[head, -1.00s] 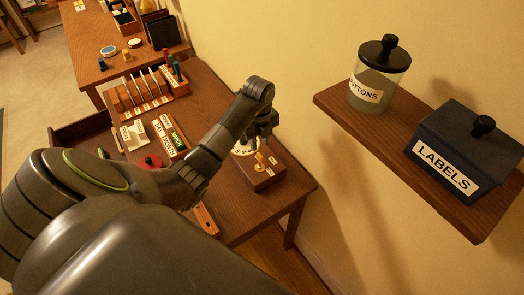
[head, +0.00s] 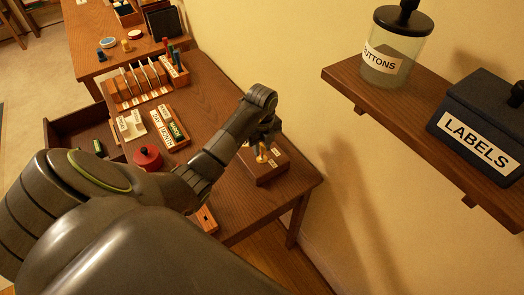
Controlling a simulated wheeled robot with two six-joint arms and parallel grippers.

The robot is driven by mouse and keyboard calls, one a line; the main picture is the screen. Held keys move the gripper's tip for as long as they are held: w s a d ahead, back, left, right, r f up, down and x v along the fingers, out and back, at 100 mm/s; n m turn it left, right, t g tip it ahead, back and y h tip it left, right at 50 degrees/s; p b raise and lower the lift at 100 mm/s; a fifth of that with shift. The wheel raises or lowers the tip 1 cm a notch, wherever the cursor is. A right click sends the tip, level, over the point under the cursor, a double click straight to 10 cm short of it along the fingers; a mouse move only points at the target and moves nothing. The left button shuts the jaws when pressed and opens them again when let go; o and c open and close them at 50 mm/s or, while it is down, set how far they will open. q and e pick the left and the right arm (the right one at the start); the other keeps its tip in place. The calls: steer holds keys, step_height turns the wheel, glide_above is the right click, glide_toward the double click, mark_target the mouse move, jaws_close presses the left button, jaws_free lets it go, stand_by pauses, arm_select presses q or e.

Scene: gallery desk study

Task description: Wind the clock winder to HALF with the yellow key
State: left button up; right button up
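The clock winder, a brown wooden box (head: 270,170), stands at the right end of the desk, by the wall. A yellow key (head: 261,157) stands upright at its top. My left gripper (head: 264,146) points down over the box, right at the key. Its fingers are small and dark here, so I cannot tell whether they are closed on the key or only around it. The gripper and wrist hide the white dial, so its marks and the key's setting cannot be read. My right gripper is out of view.
A red round-lidded pot (head: 147,158), a tray of labelled blocks (head: 170,130) and a slotted rack (head: 140,88) stand on the desk. An open drawer (head: 75,130) sticks out at left. A wall shelf (head: 350,78) with a jar and a LABELS box overhangs at right.

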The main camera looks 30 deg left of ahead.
arm_select(q)
steer(key=c, duration=0.5)
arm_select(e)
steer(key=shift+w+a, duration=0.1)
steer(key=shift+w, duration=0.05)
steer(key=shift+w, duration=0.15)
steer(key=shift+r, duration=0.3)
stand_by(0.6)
arm_select(q)
steer(key=shift+f+m, duration=0.1)
steer(key=shift+m, duration=1.5)
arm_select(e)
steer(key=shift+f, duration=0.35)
